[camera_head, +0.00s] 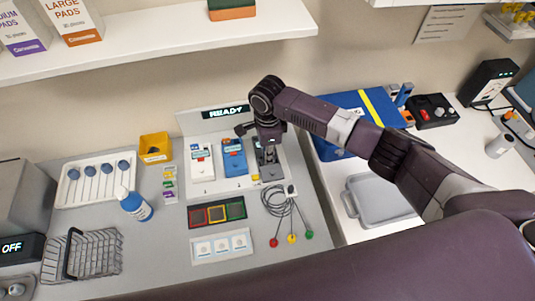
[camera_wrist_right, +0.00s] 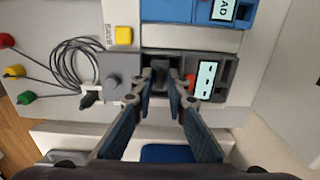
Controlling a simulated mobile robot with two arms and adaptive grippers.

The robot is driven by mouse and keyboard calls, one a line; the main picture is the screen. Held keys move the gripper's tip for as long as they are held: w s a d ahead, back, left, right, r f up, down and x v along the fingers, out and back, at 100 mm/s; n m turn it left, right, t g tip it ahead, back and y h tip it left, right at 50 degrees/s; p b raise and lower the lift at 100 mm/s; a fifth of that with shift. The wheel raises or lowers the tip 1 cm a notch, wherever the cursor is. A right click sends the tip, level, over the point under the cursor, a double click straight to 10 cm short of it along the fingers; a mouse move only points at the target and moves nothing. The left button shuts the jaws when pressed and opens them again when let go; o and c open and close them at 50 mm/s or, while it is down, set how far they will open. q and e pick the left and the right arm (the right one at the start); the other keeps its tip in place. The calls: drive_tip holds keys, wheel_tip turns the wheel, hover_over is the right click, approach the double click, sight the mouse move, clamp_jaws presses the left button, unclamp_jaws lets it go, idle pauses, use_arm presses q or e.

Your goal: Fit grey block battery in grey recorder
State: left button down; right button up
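The grey recorder (camera_head: 268,172) is the rightmost of three devices on the sloped panel. In the right wrist view, the grey recorder (camera_wrist_right: 222,68) shows a small light display, a red part and a dark recess at its middle. My right gripper (camera_head: 267,138) is directly over it, pointing down. In the wrist view, the fingers of my right gripper (camera_wrist_right: 160,85) are close together on both sides of a dark grey block, which looks like the grey block battery (camera_wrist_right: 160,76), at the recess. How deep it sits is hidden. My left gripper is not in view.
A white device (camera_head: 202,162) and a blue device (camera_head: 234,157) stand left of the recorder. Coiled leads (camera_head: 284,198) with coloured ends lie in front. A shelf (camera_head: 150,55) hangs above.

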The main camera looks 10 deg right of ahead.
drive_tip(key=shift+r+p, duration=1)
drive_tip(key=shift+p, duration=0.15)
drive_tip(key=shift+r, duration=0.9)
drive_tip(key=shift+o, duration=0.3)
drive_tip(key=o, duration=0.5)
drive_tip(key=shift+r, duration=0.15)
drive_tip(key=shift+r, duration=1.35)
